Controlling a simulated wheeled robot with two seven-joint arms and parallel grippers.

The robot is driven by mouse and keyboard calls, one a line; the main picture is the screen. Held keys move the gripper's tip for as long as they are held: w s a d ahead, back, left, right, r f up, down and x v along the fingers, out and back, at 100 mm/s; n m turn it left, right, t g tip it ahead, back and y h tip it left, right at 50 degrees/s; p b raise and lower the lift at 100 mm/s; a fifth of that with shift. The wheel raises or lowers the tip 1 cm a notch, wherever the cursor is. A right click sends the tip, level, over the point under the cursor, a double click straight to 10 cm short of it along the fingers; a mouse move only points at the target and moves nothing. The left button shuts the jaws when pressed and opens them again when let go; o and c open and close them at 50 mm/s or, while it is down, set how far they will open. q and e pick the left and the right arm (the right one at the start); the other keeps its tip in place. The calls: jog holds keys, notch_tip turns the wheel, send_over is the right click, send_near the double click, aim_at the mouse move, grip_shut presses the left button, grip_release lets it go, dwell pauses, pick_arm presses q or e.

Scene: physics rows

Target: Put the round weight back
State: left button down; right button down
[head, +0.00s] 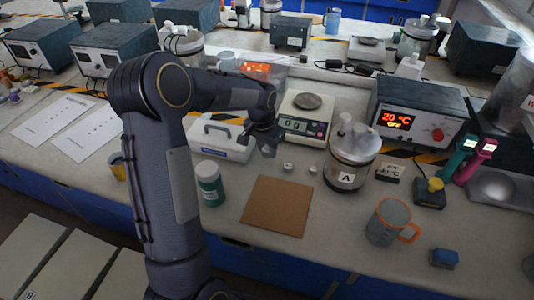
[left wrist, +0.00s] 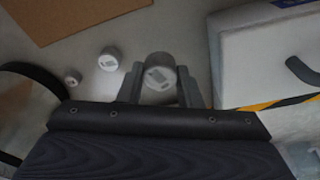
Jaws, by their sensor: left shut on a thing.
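My left gripper (head: 267,147) is low over the bench, between the white box and two small weights. In the left wrist view its fingers (left wrist: 158,88) are shut on a round grey metal weight (left wrist: 158,72) with a pale label on top. I cannot tell whether this weight touches the bench. Two smaller round weights, a middle one (left wrist: 109,60) and a smallest one (left wrist: 72,78), stand apart beside it; they also show in the head view (head: 287,167) (head: 313,169). The white box (head: 222,142) with a grey handle appears closed. My right gripper is not in view.
A scale (head: 303,126) with a dark round pan stands behind the gripper.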

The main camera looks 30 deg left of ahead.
aim_at(266, 149)
pick_arm(q)
jog(key=shift+w+f, duration=0.2)
jog(key=shift+f, duration=1.55)
jog(key=shift+f, duration=0.1)
jog(key=c, duration=1)
grip_release()
jog(key=shift+c, duration=0.2)
